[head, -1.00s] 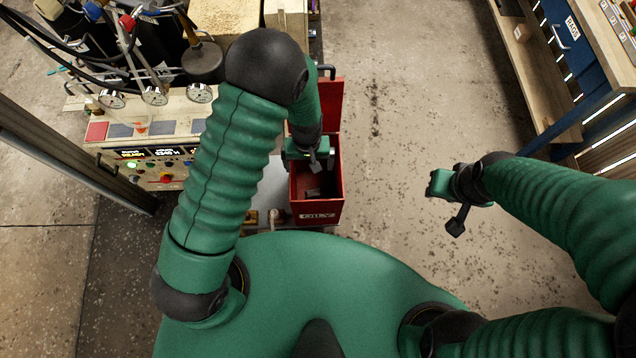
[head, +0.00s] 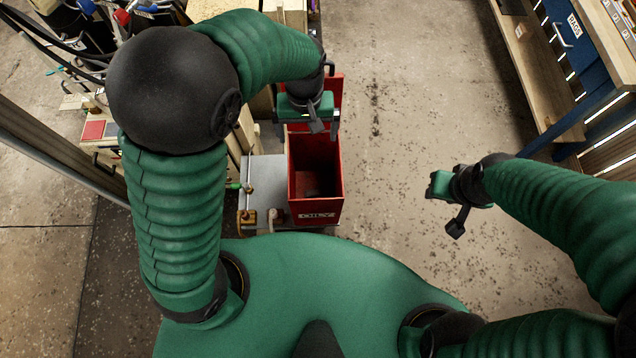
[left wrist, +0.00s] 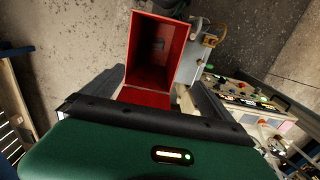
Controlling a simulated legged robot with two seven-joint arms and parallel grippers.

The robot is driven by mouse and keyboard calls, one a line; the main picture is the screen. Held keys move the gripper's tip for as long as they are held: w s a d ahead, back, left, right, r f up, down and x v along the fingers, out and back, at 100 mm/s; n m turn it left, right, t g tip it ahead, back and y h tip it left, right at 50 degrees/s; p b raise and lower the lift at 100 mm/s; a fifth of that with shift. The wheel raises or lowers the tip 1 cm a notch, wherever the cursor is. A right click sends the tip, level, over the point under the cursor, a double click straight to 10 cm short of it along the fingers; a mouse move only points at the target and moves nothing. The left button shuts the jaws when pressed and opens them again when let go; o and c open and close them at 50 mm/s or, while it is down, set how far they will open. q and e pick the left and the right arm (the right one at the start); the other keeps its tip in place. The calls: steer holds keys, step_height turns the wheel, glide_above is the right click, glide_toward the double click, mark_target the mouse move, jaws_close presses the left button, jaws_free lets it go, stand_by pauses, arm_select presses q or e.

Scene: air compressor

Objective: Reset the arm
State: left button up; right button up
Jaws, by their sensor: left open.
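My left gripper (head: 307,126) is open and empty. It is over the back end of the open red box (head: 316,206), near the raised red lid (head: 338,90). In the left wrist view the spread fingers (left wrist: 155,97) frame the red box (left wrist: 133,65), with nothing between them. My left arm is raised and bent, its dark elbow high at the left. My right gripper (head: 440,186) hangs over bare floor at the right; its jaws are too small to read.
A control panel with gauges and buttons (left wrist: 240,92) stands left of the box, mostly hidden behind my left arm in the head view. A grey plate (head: 264,182) with brass fittings (head: 247,217) adjoins the box. A workbench (head: 545,75) stands at the right. The floor between is clear.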

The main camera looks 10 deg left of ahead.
arm_select(q)
steer(key=shift+r, duration=0.15)
steer(key=s+a+f+m+t+b, duration=0.2)
steer(key=s+a+f+m+b, duration=0.1)
steer(key=s+a+f+b, duration=0.4)
steer(key=shift+s+a+f+t+b, duration=0.2)
steer(key=shift+s+f+t+b, duration=0.15)
steer(key=shift+f+b, duration=0.2)
steer(key=shift+s+r, duration=0.1)
steer(key=shift+s, duration=0.1)
steer(key=shift+a, duration=0.15)
stand_by(0.5)
stand_by(0.6)
